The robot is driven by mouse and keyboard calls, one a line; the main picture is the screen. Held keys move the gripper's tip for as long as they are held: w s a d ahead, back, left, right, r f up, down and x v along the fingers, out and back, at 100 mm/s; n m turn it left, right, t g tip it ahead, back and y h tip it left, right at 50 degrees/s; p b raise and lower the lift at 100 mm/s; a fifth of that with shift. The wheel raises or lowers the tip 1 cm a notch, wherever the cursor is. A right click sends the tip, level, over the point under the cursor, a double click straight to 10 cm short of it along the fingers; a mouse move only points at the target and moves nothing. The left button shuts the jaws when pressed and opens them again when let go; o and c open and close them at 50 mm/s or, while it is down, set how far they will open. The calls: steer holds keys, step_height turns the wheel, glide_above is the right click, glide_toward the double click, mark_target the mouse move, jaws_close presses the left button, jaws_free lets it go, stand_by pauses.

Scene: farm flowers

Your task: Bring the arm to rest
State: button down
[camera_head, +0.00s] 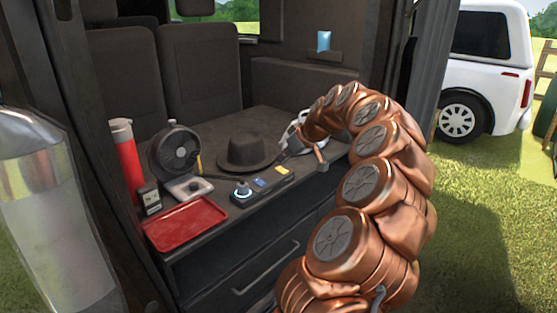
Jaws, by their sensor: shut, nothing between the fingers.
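My copper-coloured arm (366,190) rises from the bottom of the view, arches over and bends down to the left above the counter. My gripper (284,156) is at its end, a small dark shape low over the counter, just right of the black hat. It is shut and holds nothing. Its fingertips are small in this view, and I cannot tell if they touch the counter.
A door frame stands at right.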

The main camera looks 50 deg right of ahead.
steer(key=shift+s+r, duration=0.1)
steer(key=shift+s, duration=0.05)
stand_by(0.5)
steer(key=w+a+n+g+y, duration=0.2)
steer(key=w+a+y, duration=0.1)
steer(key=a, duration=1.8)
steer(key=s+a+f+g, duration=0.1)
steer(key=s+a+g, duration=0.15)
steer(key=a, duration=0.45)
steer(key=s+a+f+g, duration=0.1)
steer(key=s+a, duration=0.2)
steer(key=a, duration=0.4)
steer(key=s+a+f+g, duration=0.2)
steer(key=s+a+f, duration=0.2)
steer(key=s+a, duration=0.5)
steer(key=s+f+m+g+h, duration=0.1)
steer(key=s+f+g, duration=0.15)
steer(key=s, duration=0.55)
steer(key=s+f+m+g+h, duration=0.1)
steer(key=s+f+h, duration=0.15)
steer(key=s, duration=0.65)
steer(key=s+p+v, duration=0.2)
steer(key=p+v, duration=0.8)
steer(key=s+d+r+p+v, duration=0.1)
steer(key=s+p+v, duration=0.1)
steer(key=p+v, duration=0.9)
steer(key=shift+s+r+t+y, duration=0.2)
steer(key=shift+s+t+y, duration=0.2)
steer(key=shift+s, duration=0.25)
